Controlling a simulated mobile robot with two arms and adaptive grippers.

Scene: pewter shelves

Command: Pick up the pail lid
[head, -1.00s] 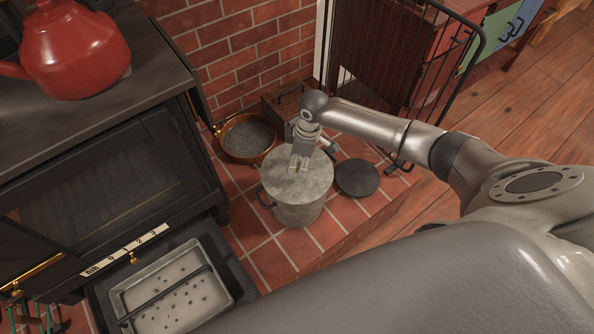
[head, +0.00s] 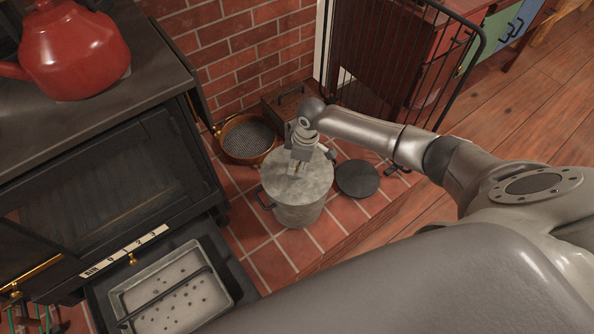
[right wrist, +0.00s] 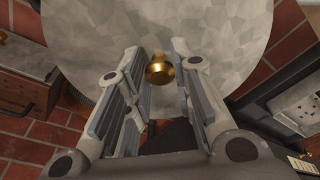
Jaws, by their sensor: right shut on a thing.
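The pail lid (head: 312,179) is a round, mottled grey metal disc on top of the grey pail (head: 298,215), which stands on the brick hearth. In the right wrist view the lid (right wrist: 225,60) fills the upper middle, with a small brass knob (right wrist: 160,70) between the fingers. My right gripper (head: 297,172) points down at the lid and is shut on its knob. It also shows in the right wrist view (right wrist: 162,55). I see no gap between lid and pail. The left gripper is not in view.
A black stove (head: 110,190) with an open ash drawer (head: 236,283) stands left of the pail. A copper sieve pan (head: 224,150) is behind it, a dark round plate (head: 357,179) to its right. A brick wall (head: 235,45) and black fireguard (head: 395,60) close off the back.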

